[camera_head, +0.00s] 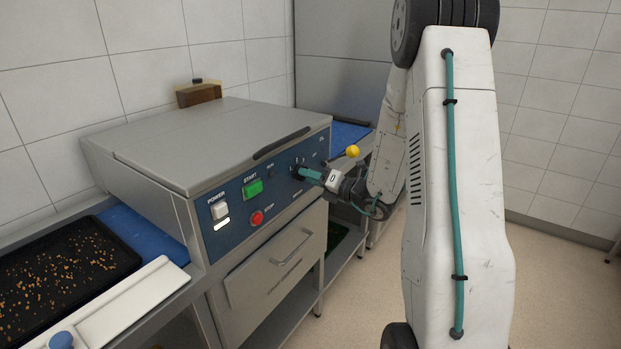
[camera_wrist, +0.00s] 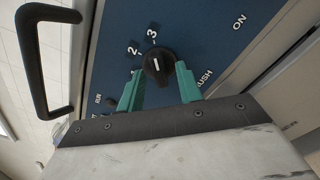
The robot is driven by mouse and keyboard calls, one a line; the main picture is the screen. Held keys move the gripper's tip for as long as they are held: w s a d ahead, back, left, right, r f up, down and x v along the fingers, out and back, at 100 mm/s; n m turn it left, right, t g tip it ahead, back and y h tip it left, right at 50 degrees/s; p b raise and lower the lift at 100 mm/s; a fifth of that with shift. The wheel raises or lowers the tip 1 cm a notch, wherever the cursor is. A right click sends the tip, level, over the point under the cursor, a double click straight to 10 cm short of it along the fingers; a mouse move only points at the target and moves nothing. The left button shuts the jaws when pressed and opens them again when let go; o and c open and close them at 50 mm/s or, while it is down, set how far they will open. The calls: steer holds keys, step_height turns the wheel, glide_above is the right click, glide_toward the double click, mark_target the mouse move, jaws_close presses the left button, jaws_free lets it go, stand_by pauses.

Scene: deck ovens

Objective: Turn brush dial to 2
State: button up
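The brush dial (camera_wrist: 158,65) is a round black knob with a white pointer line on the blue panel. In the wrist view its line points up, roughly toward the printed 3; the 2 is to the left of the 3. My gripper (camera_wrist: 160,84) has its two teal fingers on either side of the knob's lower part. They stand apart, with small gaps seeming to show beside the knob; I cannot tell if either touches it. In the head view my gripper (camera_head: 309,174) is at the panel and partly hides the dial.
The panel also carries a white power switch (camera_head: 219,211), a green start button (camera_head: 252,187) and a red stop button (camera_head: 257,218). A black lid handle (camera_head: 282,143) is above the dial, and a drawer handle (camera_head: 292,247) below. A yellow ball knob (camera_head: 352,151) stands near my wrist.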

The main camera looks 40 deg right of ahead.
steer(key=shift+w, duration=0.1)
jaws_close()
steer(key=shift+n, duration=4.8)
jaws_free()
